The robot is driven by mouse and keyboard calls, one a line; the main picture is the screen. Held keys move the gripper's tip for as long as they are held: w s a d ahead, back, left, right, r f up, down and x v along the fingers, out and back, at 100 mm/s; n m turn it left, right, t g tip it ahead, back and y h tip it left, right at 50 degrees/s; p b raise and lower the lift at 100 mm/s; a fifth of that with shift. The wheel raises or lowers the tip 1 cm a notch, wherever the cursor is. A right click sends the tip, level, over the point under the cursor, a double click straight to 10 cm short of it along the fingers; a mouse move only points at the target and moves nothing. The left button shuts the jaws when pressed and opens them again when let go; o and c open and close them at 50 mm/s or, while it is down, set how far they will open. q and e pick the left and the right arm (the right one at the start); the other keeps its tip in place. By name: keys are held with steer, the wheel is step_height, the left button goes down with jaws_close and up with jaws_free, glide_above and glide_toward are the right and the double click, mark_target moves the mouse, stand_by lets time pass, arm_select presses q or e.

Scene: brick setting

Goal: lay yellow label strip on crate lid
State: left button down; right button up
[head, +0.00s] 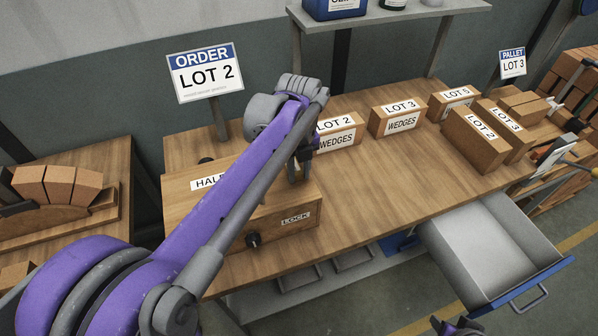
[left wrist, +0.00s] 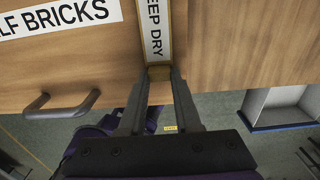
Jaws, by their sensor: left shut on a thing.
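The yellow-edged strip (left wrist: 154,30) reads "KEEP DRY" (first letter hidden) and shows in the left wrist view, running away from my fingertips over the crate lid. My left gripper (left wrist: 159,76) is shut on its near end, at the lid's near edge. I cannot tell whether the strip touches the lid. The wooden lid (left wrist: 70,65) bears a white "HALF BRICKS" label (left wrist: 62,18) left of the strip. In the head view, my left arm covers much of the lid (head: 182,200), and my left gripper (head: 298,170) is over its right end.
The crate front has a "LOCK" label (head: 296,218) and a dark knob (head: 253,240). Lot-labelled boxes (head: 398,117) stand along the back and right of the bench. An open grey drawer (head: 490,250) juts out at right. The bench middle (head: 390,185) is clear.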

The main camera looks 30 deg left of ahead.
arm_select(q)
steer(key=shift+f, duration=0.2)
steer(key=shift+f, duration=0.2)
steer(key=c, duration=0.6)
jaws_free()
steer(key=shift+r, duration=0.15)
steer(key=shift+r, duration=0.3)
step_height(320, 180, up, 12)
steer(key=shift+f+p, duration=0.2)
steer(key=shift+p, duration=0.25)
